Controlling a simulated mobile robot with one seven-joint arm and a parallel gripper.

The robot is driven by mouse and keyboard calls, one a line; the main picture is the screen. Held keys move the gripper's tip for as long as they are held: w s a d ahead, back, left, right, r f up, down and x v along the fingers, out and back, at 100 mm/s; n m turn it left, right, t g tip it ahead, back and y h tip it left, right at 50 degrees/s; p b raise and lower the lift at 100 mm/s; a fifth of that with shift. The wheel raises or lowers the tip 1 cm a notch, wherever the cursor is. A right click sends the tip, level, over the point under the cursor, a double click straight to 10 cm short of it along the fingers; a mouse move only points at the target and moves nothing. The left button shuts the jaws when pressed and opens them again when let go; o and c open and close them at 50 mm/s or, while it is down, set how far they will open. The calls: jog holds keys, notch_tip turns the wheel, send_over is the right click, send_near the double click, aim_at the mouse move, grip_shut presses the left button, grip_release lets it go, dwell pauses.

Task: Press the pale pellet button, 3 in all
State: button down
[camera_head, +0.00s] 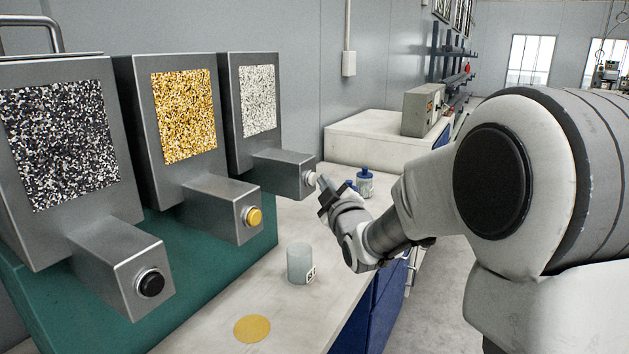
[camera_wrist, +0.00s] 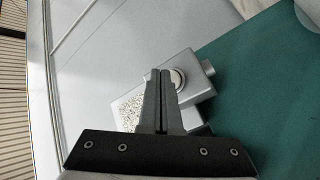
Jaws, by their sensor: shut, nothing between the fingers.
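The pale pellet dispenser (camera_head: 231,115) is the farthest of three grey dispensers in the head view, with a window of pale pellets. Its pale button (camera_head: 310,178) sits on the end of its box-shaped spout. My gripper (camera_head: 325,184) is shut and empty, with its fingertips at or very near this button; I cannot tell whether they touch. In the wrist view the shut fingers of my gripper (camera_wrist: 161,76) point at the pale button (camera_wrist: 178,79) and partly cover it. The dispenser's speckled window (camera_wrist: 129,106) shows to their left.
Nearer dispensers carry a yellow button (camera_head: 254,217) and a black button (camera_head: 150,284). A clear labelled cup (camera_head: 300,264) and a yellow disc (camera_head: 252,329) are on the pale bench (camera_head: 206,327). Blue-capped jars (camera_head: 364,184) stand behind my gripper.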

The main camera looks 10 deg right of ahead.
jog(key=shift+w+a+b, duration=0.3)
jog(key=shift+a+b, duration=0.05)
jog(key=shift+a, duration=0.1)
dwell(0.6)
jog(key=shift+d, duration=0.1)
jog(key=shift+s+d+b, duration=0.45)
jog(key=shift+s+d, duration=0.1)
jog(key=shift+d, duration=0.15)
jog(key=s+d, duration=0.1)
jog(key=d, duration=0.1)
jog(key=s+d+b, duration=0.1)
jog(key=s+d, duration=0.1)
dwell(0.4)
dwell(2.4)
